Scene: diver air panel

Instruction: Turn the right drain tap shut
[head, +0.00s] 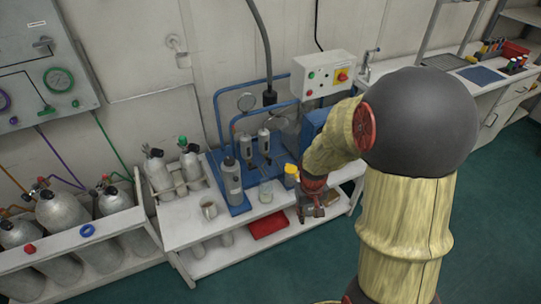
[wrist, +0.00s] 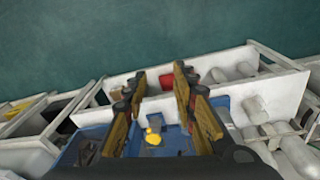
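The blue air panel unit (head: 240,205) stands on the white bench, with two grey filter cylinders (head: 264,143) and a larger grey cylinder (head: 231,180) on it. The drain taps are too small or hidden to make out in either view. My gripper (head: 314,208) hangs at the bench's front right, to the right of the filters, past a yellow-capped container (head: 291,172). In the wrist view my gripper (wrist: 157,95) has its two fingers apart with nothing held between them. The yellow item (wrist: 153,137) and blue surface (wrist: 180,145) lie beyond the fingers.
A clear beaker (head: 266,192) and a metal mug (head: 209,210) stand on the bench (head: 182,232). A red item (head: 268,225) lies on the lower shelf. A switch box (head: 323,76) is on the wall. Gas cylinders (head: 60,212) stand at left. The green floor in front is free.

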